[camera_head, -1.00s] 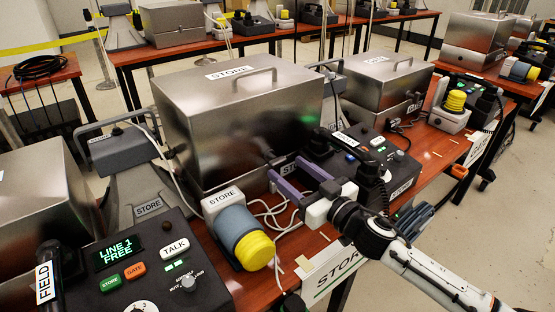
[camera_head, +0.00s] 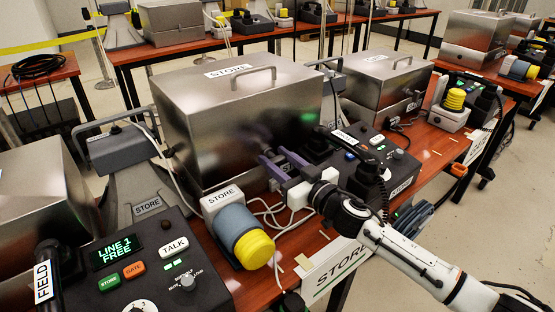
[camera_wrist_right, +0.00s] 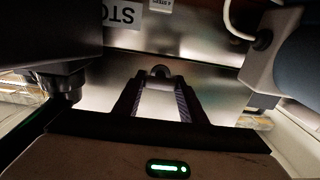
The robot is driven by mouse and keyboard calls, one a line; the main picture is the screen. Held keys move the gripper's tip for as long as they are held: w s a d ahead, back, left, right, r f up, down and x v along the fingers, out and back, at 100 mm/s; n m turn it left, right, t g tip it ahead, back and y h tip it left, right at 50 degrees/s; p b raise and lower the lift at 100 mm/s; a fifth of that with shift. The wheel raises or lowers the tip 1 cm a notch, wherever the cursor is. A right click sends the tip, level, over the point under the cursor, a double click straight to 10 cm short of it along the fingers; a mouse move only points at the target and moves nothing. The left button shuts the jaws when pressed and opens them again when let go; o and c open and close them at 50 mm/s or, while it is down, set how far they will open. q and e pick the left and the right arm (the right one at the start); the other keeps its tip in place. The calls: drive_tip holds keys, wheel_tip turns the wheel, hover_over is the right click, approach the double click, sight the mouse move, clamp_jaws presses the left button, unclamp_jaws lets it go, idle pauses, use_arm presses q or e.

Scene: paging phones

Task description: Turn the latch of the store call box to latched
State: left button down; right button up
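The store call box (camera_head: 235,115) is a large brushed-metal box with a STORE label and a handle on its lid, standing on the red-brown table. My right gripper (camera_head: 272,157) is at its front face, fingers pointing at the metal. In the right wrist view, a small round knob (camera_wrist_right: 160,71), which looks like the latch, sits on the metal face at the fingertips. The open fingers (camera_wrist_right: 158,90) stand on either side, just below it. I cannot tell whether they touch it. In the head view the fingers hide the latch. My left gripper is not in view.
A black phone console (camera_head: 375,160) is close to the right of my gripper. Another console (camera_head: 150,265) is at the lower left.

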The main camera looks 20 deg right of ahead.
drive_tip(key=shift+n, duration=0.3)
drive_tip(key=shift+a+n+p, duration=0.1)
drive_tip(key=shift+n+p, duration=0.3)
drive_tip(key=shift+n, duration=0.5)
drive_tip(key=n, duration=0.2)
drive_tip(key=shift+n+p, duration=0.3)
drive_tip(key=shift+n, duration=1)
drive_tip(key=n, duration=0.2)
drive_tip(key=shift+f+n+p, duration=0.1)
drive_tip(key=shift+n+p, duration=0.2)
drive_tip(key=shift+n, duration=0.1)
drive_tip(key=n, duration=0.3)
drive_tip(key=shift+s+a+n, duration=0.1)
drive_tip(key=shift+n, duration=0.2)
drive_tip(key=n, duration=0.4)
drive_tip(key=shift+f, duration=0.15)
drive_tip(key=shift+n, duration=0.3)
drive_tip(key=o, duration=1.1)
drive_tip(key=shift+c, duration=0.2)
